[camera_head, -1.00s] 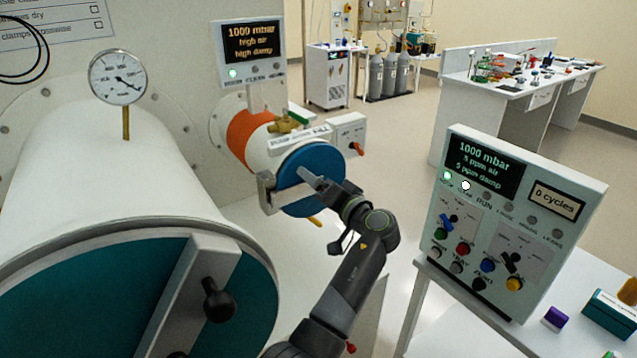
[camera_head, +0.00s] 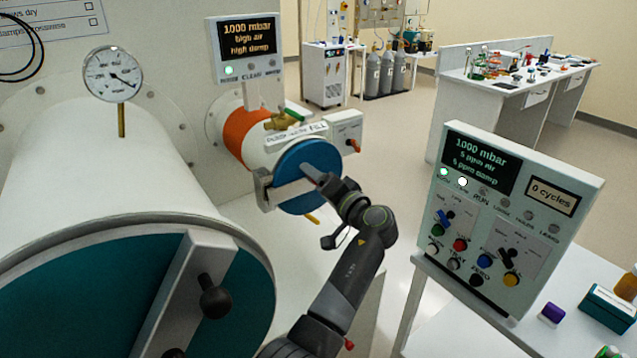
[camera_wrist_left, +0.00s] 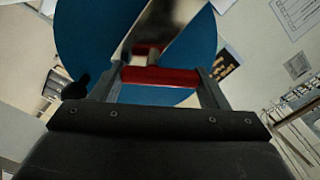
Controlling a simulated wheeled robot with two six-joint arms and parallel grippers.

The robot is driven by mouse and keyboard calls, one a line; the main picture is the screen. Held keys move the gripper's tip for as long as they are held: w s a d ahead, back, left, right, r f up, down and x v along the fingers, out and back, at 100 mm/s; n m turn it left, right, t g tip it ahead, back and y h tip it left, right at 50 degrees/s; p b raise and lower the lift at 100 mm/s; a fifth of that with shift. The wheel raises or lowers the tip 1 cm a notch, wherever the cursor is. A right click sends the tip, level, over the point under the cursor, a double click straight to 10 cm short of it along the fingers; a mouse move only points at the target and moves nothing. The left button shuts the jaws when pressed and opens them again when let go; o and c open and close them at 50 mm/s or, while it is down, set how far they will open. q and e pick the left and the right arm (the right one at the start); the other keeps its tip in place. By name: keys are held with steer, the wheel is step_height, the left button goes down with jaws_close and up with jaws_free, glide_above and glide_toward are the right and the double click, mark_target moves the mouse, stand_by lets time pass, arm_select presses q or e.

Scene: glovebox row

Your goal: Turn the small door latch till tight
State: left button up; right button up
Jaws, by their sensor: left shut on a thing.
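The small blue door (camera_head: 309,200) closes the front end of the small white cylinder, and a grey metal latch bar (camera_head: 286,188) crosses its face. My left gripper (camera_head: 322,179) is at the door's front, and its arm partly hides the right side of the disc. In the left wrist view the blue door (camera_wrist_left: 90,35) fills the top, with the metal latch bar (camera_wrist_left: 172,22) running across it at a slant. There my left gripper (camera_wrist_left: 160,77) is shut on the latch's red handle, which spans between the fingers. My right gripper is out of view.
The large cylinder's teal door (camera_head: 95,285) with its black knob (camera_head: 215,302) stands close at left. A control panel (camera_head: 510,215) stands on a table at right. A brass valve with a green lever (camera_head: 285,119) sits above the small cylinder.

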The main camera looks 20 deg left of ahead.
arm_select(q)
steer(key=m, duration=0.3)
steer(key=shift+w+d+m, duration=0.1)
steer(key=shift+m, duration=0.3)
steer(key=m+p, duration=0.1)
steer(key=m, duration=0.2)
steer(key=shift+w+m, duration=0.1)
steer(key=shift+m, duration=0.2)
steer(key=m+p, duration=0.2)
steer(key=m, duration=0.2)
steer(key=shift+w+d, duration=0.1)
steer(key=shift+d, duration=0.05)
steer(key=shift+f+m+p, duration=0.15)
steer(key=shift+m+p, duration=0.3)
steer(key=shift+m, duration=0.6)
steer(key=shift+f+m+p, duration=0.1)
steer(key=shift+m+p, duration=0.35)
steer(key=shift+m, duration=0.6)
steer(key=o, duration=1)
steer(key=shift+w+f, duration=0.1)
